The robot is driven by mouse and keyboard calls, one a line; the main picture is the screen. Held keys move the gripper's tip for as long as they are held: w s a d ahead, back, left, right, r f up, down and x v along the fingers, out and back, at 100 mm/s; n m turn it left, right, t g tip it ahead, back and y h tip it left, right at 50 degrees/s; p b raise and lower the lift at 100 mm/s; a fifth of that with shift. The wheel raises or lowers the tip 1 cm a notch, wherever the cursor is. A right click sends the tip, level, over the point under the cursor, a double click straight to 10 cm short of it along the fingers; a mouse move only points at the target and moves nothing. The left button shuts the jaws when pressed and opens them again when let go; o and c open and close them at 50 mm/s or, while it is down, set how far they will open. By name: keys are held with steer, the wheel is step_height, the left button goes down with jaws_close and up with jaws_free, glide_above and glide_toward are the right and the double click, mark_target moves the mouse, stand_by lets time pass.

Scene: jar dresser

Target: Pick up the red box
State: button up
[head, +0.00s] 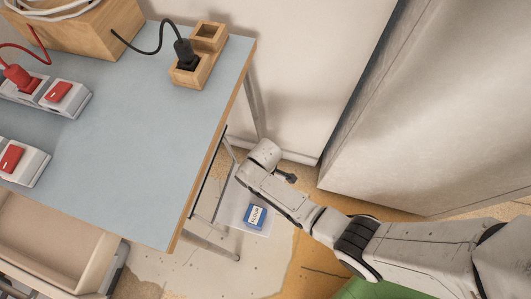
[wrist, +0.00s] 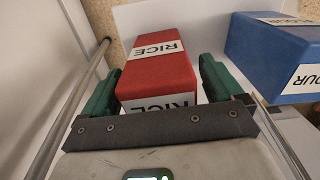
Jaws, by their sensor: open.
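The red box (wrist: 158,65), with white labels reading "RICE", is in the middle of the wrist view. My gripper (wrist: 160,72) is open, with one green finger on each side of the box. The right finger is very close to the box's side; I cannot tell whether either finger touches it. In the head view the red box cannot be seen, and only a small dark part of my gripper (head: 287,178) shows, low beside the table.
A blue "FLOUR" box (wrist: 278,55) stands right of the red box; it also shows in the head view (head: 255,216) on a white surface near the floor. The table (head: 130,140), with its metal legs, is left of my arm. A large pale cabinet (head: 420,110) stands right.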

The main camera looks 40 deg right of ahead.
steer(key=c, duration=1.3)
steer(key=shift+c, duration=0.3)
steer(key=shift+r, duration=0.15)
